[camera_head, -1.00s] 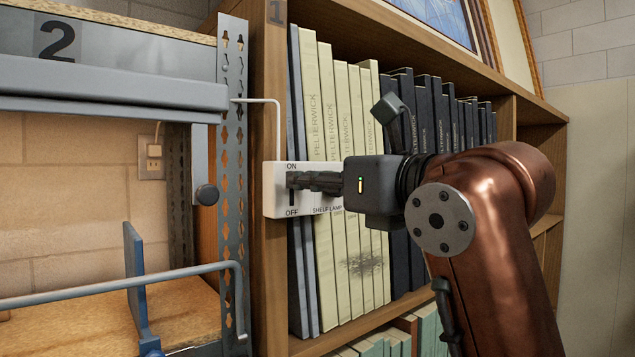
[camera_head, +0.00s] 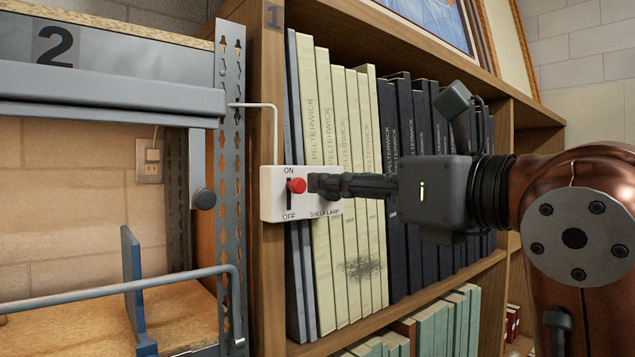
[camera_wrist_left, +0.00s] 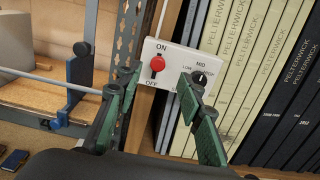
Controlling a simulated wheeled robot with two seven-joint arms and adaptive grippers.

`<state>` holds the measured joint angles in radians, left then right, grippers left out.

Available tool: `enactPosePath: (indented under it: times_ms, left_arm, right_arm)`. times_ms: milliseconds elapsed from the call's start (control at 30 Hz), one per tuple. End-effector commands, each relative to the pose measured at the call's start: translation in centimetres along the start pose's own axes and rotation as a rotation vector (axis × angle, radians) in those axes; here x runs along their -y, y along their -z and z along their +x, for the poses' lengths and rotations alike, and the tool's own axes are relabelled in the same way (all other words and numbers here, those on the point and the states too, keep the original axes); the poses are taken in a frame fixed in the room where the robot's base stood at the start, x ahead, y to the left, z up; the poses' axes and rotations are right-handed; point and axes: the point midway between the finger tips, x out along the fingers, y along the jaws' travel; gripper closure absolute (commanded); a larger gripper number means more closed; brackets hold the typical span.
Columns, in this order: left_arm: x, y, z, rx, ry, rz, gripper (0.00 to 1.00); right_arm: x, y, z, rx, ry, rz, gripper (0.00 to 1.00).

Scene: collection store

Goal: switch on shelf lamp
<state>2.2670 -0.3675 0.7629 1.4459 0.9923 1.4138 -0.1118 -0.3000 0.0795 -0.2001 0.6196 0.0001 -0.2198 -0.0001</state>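The white shelf lamp switch plate (camera_head: 271,207) sits on the bookcase's front edge. Its red knob (camera_head: 297,186) rides in a vertical slot, near the upper end by ON, with dark slot showing below toward OFF. The left wrist view also shows the red knob (camera_wrist_left: 156,62) near ON. My left gripper (camera_head: 314,184) is just right of the red knob, apart from it, its fingers overlapping the plate's right part. In the left wrist view, my left gripper (camera_wrist_left: 160,80) is open and empty, fingers either side of the knob. My right gripper is not in view.
A black dial (camera_wrist_left: 199,79) marked LOW and MID is beside the red knob. Cream books (camera_head: 326,280) and dark books (camera_head: 418,262) stand behind my gripper. A metal rack (camera_head: 228,150) with a rail (camera_head: 120,285) is at the left.

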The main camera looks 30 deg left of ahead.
Motion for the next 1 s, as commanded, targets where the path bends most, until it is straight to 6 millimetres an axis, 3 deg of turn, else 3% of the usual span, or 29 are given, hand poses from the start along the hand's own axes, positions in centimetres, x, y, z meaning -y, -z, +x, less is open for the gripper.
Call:
enactPosePath:
  times_ms: [100,333,1000]
  left_arm:
    - [0.0,-0.1,-2.3,0.002,-0.001,0.001,0.65]
    - [0.0,0.0,-4.8,0.000,-0.001,0.000,0.65]
    - [0.0,0.0,-5.1,0.000,-0.001,0.000,0.65]
  right_arm:
    - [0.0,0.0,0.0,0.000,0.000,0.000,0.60]
    - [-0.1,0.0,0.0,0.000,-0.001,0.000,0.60]
    - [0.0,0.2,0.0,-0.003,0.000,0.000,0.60]
